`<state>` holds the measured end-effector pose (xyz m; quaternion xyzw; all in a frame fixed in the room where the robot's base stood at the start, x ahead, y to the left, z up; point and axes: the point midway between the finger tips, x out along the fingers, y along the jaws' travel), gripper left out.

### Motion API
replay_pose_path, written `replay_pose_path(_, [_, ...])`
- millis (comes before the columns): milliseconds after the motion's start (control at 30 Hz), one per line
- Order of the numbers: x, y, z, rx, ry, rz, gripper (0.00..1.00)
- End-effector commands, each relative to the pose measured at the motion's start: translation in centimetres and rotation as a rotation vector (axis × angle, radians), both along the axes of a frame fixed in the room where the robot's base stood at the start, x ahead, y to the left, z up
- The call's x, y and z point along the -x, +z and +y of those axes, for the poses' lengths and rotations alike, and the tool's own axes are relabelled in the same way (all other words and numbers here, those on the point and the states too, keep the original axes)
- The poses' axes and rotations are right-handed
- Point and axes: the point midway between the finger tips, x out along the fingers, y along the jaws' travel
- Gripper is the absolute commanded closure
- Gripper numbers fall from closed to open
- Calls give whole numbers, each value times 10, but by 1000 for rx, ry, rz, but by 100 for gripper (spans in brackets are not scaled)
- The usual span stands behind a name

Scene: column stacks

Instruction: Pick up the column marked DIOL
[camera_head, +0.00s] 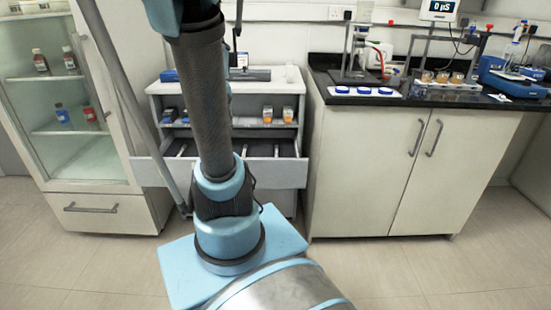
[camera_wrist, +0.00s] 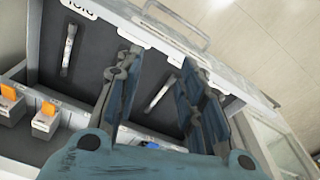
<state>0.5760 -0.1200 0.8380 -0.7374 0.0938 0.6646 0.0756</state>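An open drawer (camera_head: 280,174) of the grey cabinet holds slim pale columns in dark compartments. In the wrist view, one column (camera_wrist: 68,50) lies at the upper left, near a white label (camera_wrist: 80,8) whose lettering is cut off by the frame edge; I cannot read it surely as DIOL. Another column (camera_wrist: 159,93) shows in the gap between my fingers, lower down in the drawer and apart from them. My gripper (camera_wrist: 160,60) is open and empty above the drawer. In the head view my gripper is hard to make out behind my arm.
Orange-and-white boxes (camera_wrist: 45,119) stand on the shelf beside the drawer. A glass-fronted cabinet (camera_head: 80,100) stands at the left. A bench (camera_head: 410,170) with a black top and instruments stands at the right. The floor (camera_head: 400,265) in front is clear.

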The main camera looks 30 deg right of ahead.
Motion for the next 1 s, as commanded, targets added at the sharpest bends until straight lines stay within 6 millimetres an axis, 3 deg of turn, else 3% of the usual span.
replay_pose_path(200, [-39, -1, -57, -8, -76, 23, 64])
replay_pose_path(500, [-76, -19, -146, -23, -175, 54, 64])
replay_pose_path(800, [-94, -54, -240, -42, -267, 81, 64])
replay_pose_path(1000, [-94, -72, -276, -51, -301, 91, 64])
